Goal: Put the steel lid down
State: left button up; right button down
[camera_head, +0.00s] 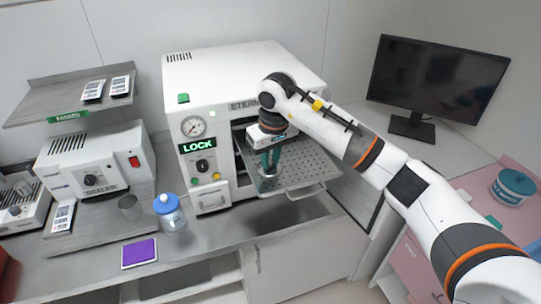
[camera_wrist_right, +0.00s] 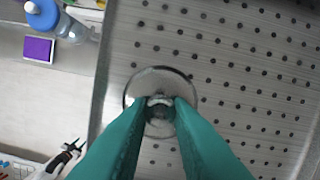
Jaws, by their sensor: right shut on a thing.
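My right gripper (camera_head: 270,165) reaches down over the perforated tray (camera_head: 305,165) that sticks out of the open sterilizer (camera_head: 240,75). Its teal fingers also show in the right wrist view (camera_wrist_right: 160,112). They are shut on the knob of the round steel lid (camera_wrist_right: 160,78). In the head view the lid (camera_head: 266,173) shows just under the fingertips, close to the tray; I cannot tell whether it touches. My left gripper is not in the head view.
A monitor (camera_head: 437,85) is at the right. The tray right of the lid is bare.

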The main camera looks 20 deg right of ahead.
aim_at(273, 170)
jog(key=shift+f, duration=0.1)
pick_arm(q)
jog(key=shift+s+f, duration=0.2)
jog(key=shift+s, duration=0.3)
pick_arm(e)
jog(key=c, duration=1.3)
grip_release()
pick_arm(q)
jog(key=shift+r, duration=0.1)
pick_arm(e)
jog(key=shift+r, duration=0.25)
pick_arm(q)
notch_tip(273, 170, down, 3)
jog(key=b, duration=0.3)
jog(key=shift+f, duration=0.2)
pick_arm(e)
notch_tip(273, 170, up, 12)
jog(key=s, duration=0.1)
jog(key=shift+s+d+f, duration=0.15)
jog(key=shift+s, duration=0.05)
